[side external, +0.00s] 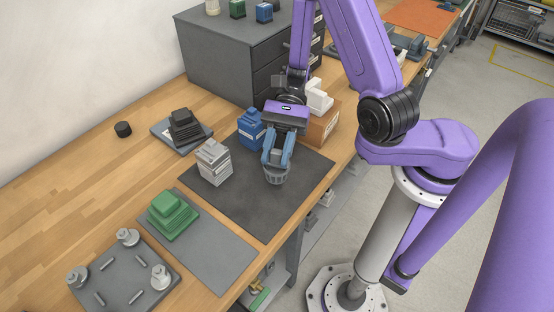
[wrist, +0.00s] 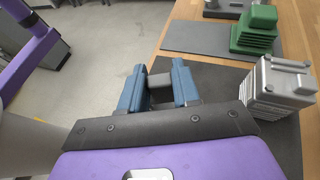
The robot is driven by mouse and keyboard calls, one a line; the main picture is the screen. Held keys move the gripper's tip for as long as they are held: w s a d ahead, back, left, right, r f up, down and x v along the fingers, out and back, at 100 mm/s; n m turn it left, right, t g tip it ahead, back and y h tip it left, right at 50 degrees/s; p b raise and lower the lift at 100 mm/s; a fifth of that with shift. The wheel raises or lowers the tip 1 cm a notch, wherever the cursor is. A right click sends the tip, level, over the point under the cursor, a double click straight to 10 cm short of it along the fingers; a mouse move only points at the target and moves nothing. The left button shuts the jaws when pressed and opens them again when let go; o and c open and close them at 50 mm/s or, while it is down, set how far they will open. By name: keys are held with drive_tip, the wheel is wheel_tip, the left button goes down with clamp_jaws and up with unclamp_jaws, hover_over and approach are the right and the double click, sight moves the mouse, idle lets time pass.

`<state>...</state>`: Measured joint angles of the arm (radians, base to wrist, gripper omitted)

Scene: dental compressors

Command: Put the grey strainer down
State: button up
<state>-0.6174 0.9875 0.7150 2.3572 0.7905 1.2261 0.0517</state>
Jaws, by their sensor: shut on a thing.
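The grey strainer (side external: 277,176) is a small slatted basket below my gripper (side external: 277,160) in the side external view. My gripper points down with its blue fingers shut on the strainer's upper part. The strainer is over the right part of the dark mat (side external: 240,205), at or just above its surface; I cannot tell if it touches. In the wrist view, the blue fingers of my gripper (wrist: 160,88) have a bit of grey between them, and most of the strainer is hidden.
A silver finned block (side external: 214,162) and a blue block (side external: 250,129) stand left of my gripper. A cardboard box (side external: 322,127) with a white part is behind it. A green stepped block (side external: 172,215) sits on a grey mat (side external: 222,258). The dark mat's front is clear.

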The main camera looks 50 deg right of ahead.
sight(277, 164)
drive_tip(key=shift+f, duration=1.35)
drive_tip(key=shift+f, duration=0.6)
drive_tip(key=o, duration=1)
